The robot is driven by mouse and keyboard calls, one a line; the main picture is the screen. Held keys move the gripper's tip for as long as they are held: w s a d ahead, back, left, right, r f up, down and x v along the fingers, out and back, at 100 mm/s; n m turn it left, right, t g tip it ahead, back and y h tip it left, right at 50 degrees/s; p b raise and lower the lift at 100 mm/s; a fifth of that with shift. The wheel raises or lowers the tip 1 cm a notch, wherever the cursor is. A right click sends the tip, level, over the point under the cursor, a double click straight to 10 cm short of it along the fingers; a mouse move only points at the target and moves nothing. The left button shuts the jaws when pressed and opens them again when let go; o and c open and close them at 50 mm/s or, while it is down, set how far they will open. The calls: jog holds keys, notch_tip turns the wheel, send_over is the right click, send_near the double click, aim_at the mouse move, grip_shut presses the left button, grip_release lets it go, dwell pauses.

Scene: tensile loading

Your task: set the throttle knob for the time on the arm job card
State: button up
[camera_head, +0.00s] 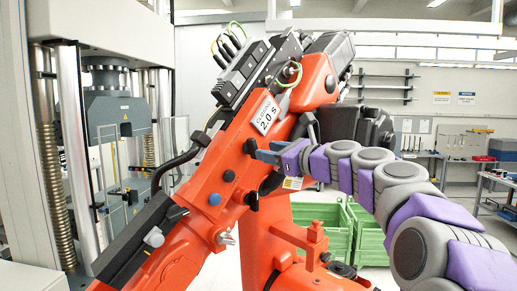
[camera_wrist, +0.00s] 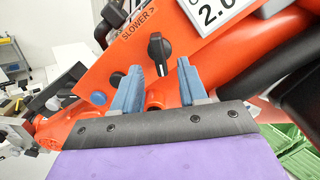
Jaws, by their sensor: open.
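The throttle knob (camera_wrist: 157,50) is black with a white pointer line and sits on the orange arm's flat face in the wrist view. My gripper (camera_wrist: 158,66) has two blue fingers, apart and empty, one on each side below the knob. In the head view my gripper (camera_head: 267,154) is at the orange arm, just below the card.
The orange robot arm (camera_head: 205,165) fills the middle, with a black valve block (camera_head: 242,75) and hoses above. A grey testing machine (camera_head: 112,110) stands at left. Green crates (camera_head: 325,222) stand behind. Blue and dark round fittings (camera_wrist: 98,98) sit near the left finger.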

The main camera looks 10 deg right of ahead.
aim_at(253, 149)
jog(key=shift+x, duration=2.55)
grip_shut()
